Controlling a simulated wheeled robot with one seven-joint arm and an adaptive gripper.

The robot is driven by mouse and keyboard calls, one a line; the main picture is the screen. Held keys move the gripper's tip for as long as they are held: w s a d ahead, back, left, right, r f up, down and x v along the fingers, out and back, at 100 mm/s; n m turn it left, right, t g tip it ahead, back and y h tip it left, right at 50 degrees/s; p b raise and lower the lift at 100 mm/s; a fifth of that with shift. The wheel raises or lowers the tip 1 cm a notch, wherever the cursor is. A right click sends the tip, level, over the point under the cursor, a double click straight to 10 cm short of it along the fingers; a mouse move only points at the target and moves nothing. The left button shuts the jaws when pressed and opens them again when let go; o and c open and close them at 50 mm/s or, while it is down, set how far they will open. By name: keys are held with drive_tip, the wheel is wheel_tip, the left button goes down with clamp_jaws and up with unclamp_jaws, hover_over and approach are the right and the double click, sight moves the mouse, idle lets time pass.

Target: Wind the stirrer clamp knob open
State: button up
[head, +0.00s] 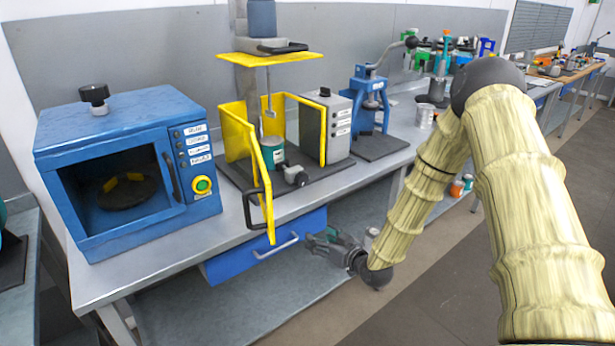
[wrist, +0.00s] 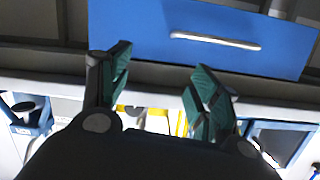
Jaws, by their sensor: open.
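The stirrer (head: 268,90) stands on the bench behind yellow guard panels, its shaft reaching down to a teal can (head: 272,150) on a dark base. A small grey and black clamp with a round knob (head: 297,175) sits in front of the can; I take it for the stirrer clamp knob. My gripper (head: 318,242) is open and empty, below and in front of the bench edge by the blue drawer, well apart from the knob. In the wrist view my gripper (wrist: 163,82) shows two spread teal-padded fingers, with nothing between them. The knob cannot be made out there.
The yellow guard door (head: 262,190) swings out past the bench edge, with a black handle. The blue drawer (head: 262,247) is under the bench and also shows in the wrist view (wrist: 130,38). A blue oven (head: 120,165) stands left, a blue press (head: 368,105) right.

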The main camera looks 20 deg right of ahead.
sight(304, 181)
drive_tip(key=w+d+r+t+y+p, duration=0.1)
drive_tip(key=w+d+r+t+p, duration=0.2)
drive_tip(key=r, duration=0.9)
drive_tip(key=shift+g, duration=0.3)
drive_tip(key=p+x, duration=0.1)
drive_tip(key=x, duration=0.3)
drive_tip(key=p+x, duration=0.1)
drive_tip(key=x, duration=0.3)
drive_tip(key=p+x, duration=0.1)
drive_tip(key=x, duration=0.3)
drive_tip(key=shift+w+d+f+p, duration=0.2)
drive_tip(key=shift+d+p, duration=0.05)
drive_tip(key=shift+p, duration=0.1)
drive_tip(key=c, duration=1)
drive_tip(key=shift+f+n+b, duration=0.25)
drive_tip(key=shift+n+b, duration=0.75)
drive_tip(key=shift+b, duration=0.25)
drive_tip(key=shift+c, duration=0.2)
drive_tip(key=shift+n+b, duration=0.7)
drive_tip(key=shift+r+n+b, duration=0.2)
drive_tip(key=shift+n+b, duration=0.1)
drive_tip(key=shift+n, duration=0.2)
